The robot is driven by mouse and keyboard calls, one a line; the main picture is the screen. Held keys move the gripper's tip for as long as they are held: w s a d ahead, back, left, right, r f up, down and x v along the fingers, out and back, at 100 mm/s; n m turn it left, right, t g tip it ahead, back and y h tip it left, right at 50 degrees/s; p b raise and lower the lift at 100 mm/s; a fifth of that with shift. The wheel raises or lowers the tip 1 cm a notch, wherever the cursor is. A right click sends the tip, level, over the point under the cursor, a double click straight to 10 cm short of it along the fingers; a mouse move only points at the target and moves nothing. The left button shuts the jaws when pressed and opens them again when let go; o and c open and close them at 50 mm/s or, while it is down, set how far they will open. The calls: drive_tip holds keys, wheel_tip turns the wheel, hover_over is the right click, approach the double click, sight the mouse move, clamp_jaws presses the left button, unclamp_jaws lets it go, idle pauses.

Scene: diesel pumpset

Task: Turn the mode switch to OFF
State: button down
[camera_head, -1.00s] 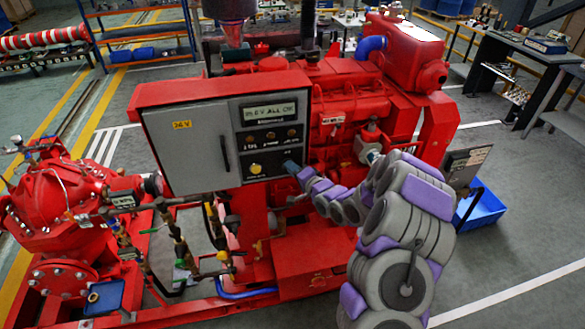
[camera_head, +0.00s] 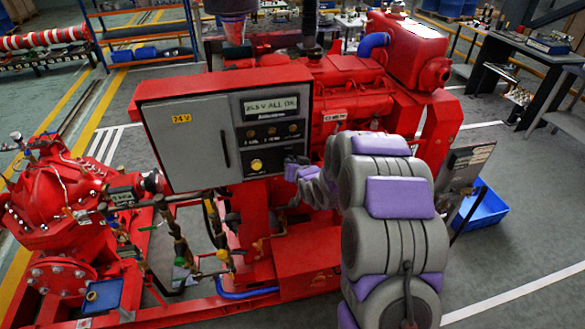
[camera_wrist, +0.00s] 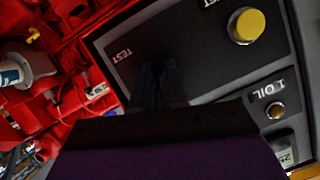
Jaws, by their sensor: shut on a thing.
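The grey control box has a dark panel (camera_head: 270,132) with a screen, small round fittings and a yellow button (camera_head: 257,165). The yellow button also shows in the wrist view (camera_wrist: 247,26). My gripper (camera_head: 291,161) is at the panel's lower right corner. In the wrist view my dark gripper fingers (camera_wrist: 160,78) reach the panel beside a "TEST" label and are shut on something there. The mode switch is hidden by the fingers, so its setting cannot be read.
Red pipework and the engine (camera_head: 345,95) lie right of and behind the box. The box door (camera_head: 185,145) has a black handle. A red pump (camera_head: 60,205) stands at left. A blue bin (camera_head: 482,207) is on the floor at right.

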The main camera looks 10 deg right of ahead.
drive_tip(key=shift+s+a+f+n+h+b, duration=0.15)
drive_tip(key=shift+f+n+h+b, duration=0.15)
drive_tip(key=shift+n+h+b, duration=0.6)
drive_tip(key=c, duration=1.3)
unclamp_jaws()
drive_tip(key=shift+w, duration=0.2)
drive_tip(key=shift+o, duration=0.7)
drive_tip(key=shift+r, duration=0.2)
drive_tip(key=b+v, duration=0.7)
drive_tip(key=v, duration=1)
drive_tip(key=shift+s+d, duration=0.15)
drive_tip(key=shift+d, duration=0.05)
